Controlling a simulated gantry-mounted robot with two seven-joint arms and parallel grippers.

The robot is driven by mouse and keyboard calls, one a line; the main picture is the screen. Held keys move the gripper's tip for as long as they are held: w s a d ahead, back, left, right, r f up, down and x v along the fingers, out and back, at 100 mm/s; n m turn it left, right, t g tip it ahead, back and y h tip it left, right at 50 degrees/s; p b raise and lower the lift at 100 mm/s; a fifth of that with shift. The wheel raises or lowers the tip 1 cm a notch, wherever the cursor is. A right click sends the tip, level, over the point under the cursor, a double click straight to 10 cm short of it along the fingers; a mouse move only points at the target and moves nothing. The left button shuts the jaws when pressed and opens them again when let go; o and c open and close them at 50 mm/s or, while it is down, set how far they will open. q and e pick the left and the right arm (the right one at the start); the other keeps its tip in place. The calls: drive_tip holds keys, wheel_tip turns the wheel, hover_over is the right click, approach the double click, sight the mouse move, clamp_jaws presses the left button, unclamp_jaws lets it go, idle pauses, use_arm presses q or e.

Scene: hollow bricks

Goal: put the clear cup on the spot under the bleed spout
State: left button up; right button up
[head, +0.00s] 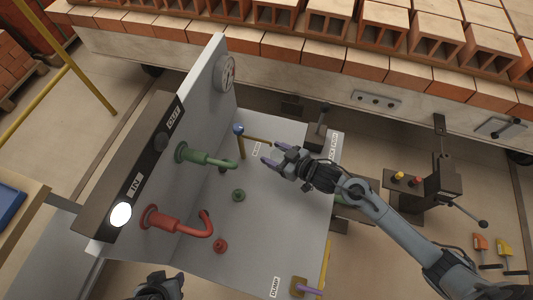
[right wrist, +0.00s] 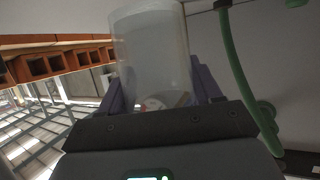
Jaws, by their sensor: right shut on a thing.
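The clear cup (right wrist: 150,45) stands between the purple fingers of my right gripper (right wrist: 158,88) in the right wrist view. The right gripper is shut on it. In the head view the right gripper (head: 271,156) is over the grey panel, just right of a blue-topped post (head: 239,130) with a thin brass spout (head: 258,140); the clear cup is hard to make out there. A small white label (head: 257,149) lies near this spout. I cannot make out a marked spot under it. My left gripper (head: 160,287) is at the bottom edge, its fingers unclear.
A green pipe (head: 210,159) and a red pipe (head: 185,225) stick out from the upright wall, with a green fitting (head: 238,196) and a red fitting (head: 220,246) below. The panel's middle is clear.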

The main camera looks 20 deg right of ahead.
sight(273, 157)
drive_tip(key=w+a, duration=0.1)
drive_tip(key=w, duration=0.2)
drive_tip(key=shift+a, duration=0.4)
drive_tip(key=shift+f+b, duration=0.6)
drive_tip(key=shift+f, duration=1.2)
drive_tip(key=shift+f, duration=0.1)
drive_tip(key=o, duration=1)
drive_tip(key=shift+o, duration=0.2)
